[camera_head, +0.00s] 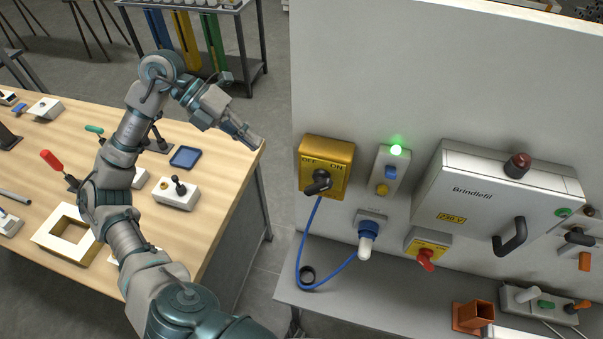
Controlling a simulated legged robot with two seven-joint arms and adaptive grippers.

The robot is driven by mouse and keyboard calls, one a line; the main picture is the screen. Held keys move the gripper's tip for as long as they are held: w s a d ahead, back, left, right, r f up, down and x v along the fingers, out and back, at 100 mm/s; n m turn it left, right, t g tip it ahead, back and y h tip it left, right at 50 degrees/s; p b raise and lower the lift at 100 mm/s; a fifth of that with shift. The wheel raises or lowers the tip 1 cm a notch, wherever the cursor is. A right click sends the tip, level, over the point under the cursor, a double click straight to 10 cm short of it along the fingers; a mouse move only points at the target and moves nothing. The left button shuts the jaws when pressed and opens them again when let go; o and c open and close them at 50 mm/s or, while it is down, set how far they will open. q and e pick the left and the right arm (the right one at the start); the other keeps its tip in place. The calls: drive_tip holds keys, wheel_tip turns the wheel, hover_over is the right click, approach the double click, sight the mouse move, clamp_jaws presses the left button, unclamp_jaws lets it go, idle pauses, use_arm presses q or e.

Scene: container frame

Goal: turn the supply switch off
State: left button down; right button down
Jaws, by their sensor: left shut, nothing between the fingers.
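The supply switch is likely the yellow box (341,158) marked OFF at left and ON at right, on the upright light panel. Its black rotary handle (317,183) sits below the lettering; which mark it points to is hard to tell. A green lamp (396,150) glows on the grey box beside it. My left gripper (254,141) is shut and empty. It appears left of the yellow box in the picture, above the wooden table's right edge, apart from the switch. My right gripper is not in view.
A blue cable (298,254) loops from the yellow box to a blue-and-white plug (367,237). A grey cabinet (475,200) with a black handle and a red-knobbed yellow switch (427,252) are at right. The wooden table (222,210) holds several small devices.

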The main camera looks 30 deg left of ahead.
sight(309, 185)
use_arm(q)
drive_tip(key=p+x, duration=0.1)
drive_tip(key=x, duration=1.3)
drive_tip(key=shift+d, duration=0.15)
drive_tip(key=shift+f, duration=0.1)
